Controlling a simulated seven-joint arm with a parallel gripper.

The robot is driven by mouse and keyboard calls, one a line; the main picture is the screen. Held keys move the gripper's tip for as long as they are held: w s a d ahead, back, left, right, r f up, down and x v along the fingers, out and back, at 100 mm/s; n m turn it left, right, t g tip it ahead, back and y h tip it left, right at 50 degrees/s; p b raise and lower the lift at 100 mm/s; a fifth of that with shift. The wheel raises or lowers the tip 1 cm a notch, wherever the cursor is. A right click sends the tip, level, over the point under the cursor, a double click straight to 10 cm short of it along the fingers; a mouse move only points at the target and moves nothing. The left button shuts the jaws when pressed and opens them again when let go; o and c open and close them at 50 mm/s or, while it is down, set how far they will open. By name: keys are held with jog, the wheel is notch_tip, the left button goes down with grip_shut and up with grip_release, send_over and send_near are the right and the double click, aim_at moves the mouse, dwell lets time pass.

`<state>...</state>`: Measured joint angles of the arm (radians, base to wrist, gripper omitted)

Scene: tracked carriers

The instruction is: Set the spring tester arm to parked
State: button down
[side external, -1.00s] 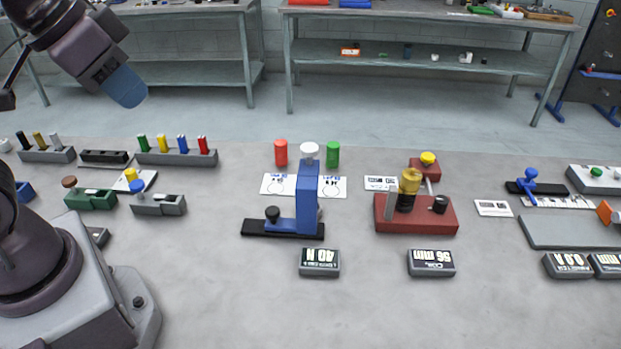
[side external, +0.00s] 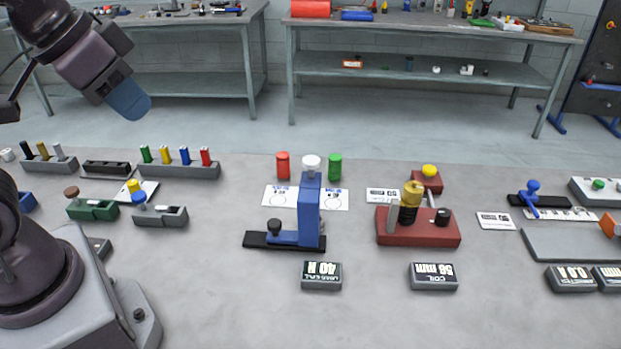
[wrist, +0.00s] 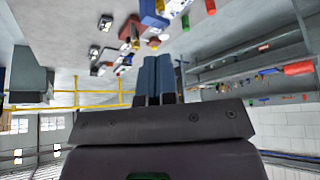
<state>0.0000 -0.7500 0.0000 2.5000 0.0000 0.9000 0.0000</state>
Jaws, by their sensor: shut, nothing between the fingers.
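The likely spring tester is a red-based fixture (side external: 419,232) right of centre on the bench in the side view. It carries a dark coil under a yellow cap (side external: 413,194), a grey upright, a black knob (side external: 443,217) and a thin lever with a yellow knob (side external: 429,171) pointing to the back. A grey block reading 56 mm (side external: 433,277) stands in front of it. My gripper (side external: 130,101) is high at the upper left, far from the fixture, with blue fingertips. In the wrist view my gripper (wrist: 158,60) is shut and empty.
A blue upright fixture (side external: 308,212) with a white knob stands left of the red one, with red (side external: 283,165) and green (side external: 335,166) cylinders behind. A 40 N block (side external: 321,275) is in front. Peg racks (side external: 178,172) stand at left.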

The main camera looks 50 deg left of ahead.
jog(key=c, duration=1.6)
grip_release()
jog(key=o, duration=0.4)
jog(key=shift+w+d+f, duration=0.1)
jog(key=shift+w+f, duration=0.05)
jog(key=shift+f, duration=0.25)
jog(key=o, duration=0.4)
jog(key=w+f+g, duration=0.3)
jog(key=shift+w+d+f, duration=0.25)
jog(key=shift+f, duration=0.15)
jog(key=n+g, duration=0.3)
jog(key=n, duration=1.9)
send_near(274, 222)
notch_tip(274, 222, down, 9)
jog(key=shift+s+f, duration=0.15)
jog(key=shift+f, duration=0.05)
